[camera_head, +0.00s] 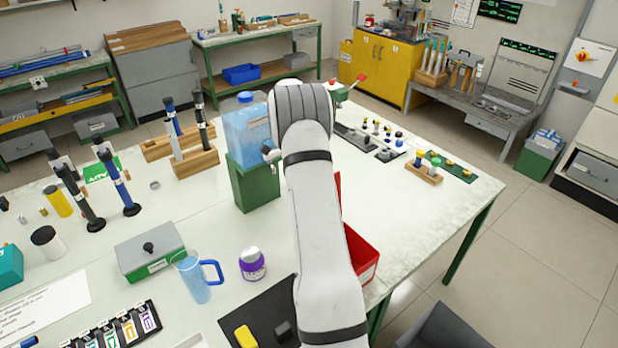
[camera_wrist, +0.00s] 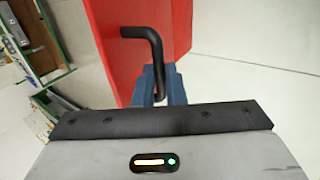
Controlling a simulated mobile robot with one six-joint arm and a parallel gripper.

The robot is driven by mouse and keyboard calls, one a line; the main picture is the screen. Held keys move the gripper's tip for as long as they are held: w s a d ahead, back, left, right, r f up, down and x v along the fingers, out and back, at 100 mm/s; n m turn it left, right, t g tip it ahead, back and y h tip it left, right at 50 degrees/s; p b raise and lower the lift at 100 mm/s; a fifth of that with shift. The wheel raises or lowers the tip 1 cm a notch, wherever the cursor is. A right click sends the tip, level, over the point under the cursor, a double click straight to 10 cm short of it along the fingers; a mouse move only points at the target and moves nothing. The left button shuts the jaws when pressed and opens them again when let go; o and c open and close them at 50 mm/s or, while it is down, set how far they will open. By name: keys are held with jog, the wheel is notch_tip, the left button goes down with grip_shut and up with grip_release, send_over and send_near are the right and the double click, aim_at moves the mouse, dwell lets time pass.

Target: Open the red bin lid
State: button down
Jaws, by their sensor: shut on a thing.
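The red bin (camera_head: 362,258) stands on the table just right of my arm in the head view, and my arm hides much of it. In the wrist view a red panel, which looks like the bin lid (camera_wrist: 105,45), fills the upper middle and appears tilted. A bent black handle (camera_wrist: 141,32) sticks out from it. My gripper (camera_wrist: 160,84) is shut on the lower leg of this handle, with its blue fingers on either side. The gripper is hidden behind my arm in the head view.
A blue water tank on a green stand (camera_head: 254,184) is just left of my arm. A clear mug with a blue handle (camera_head: 198,278) and a purple-labelled jar (camera_head: 252,264) stand nearer. The tabletop right of the arm (camera_head: 420,220) is largely clear.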

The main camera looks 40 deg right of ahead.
jog(key=shift+f, duration=0.5)
jog(key=shift+g, duration=0.3)
jog(key=c, duration=1.6)
grip_release()
jog(key=shift+w+d, duration=0.1)
jog(key=shift+d, duration=0.1)
jog(key=shift+o, duration=0.6)
jog(key=shift+a+r, duration=0.1)
jog(key=shift+w+r, duration=0.1)
jog(key=b+v, duration=0.1)
jog(key=v, duration=0.6)
jog(key=shift+r+b, duration=0.3)
jog(key=shift+b, duration=0.1)
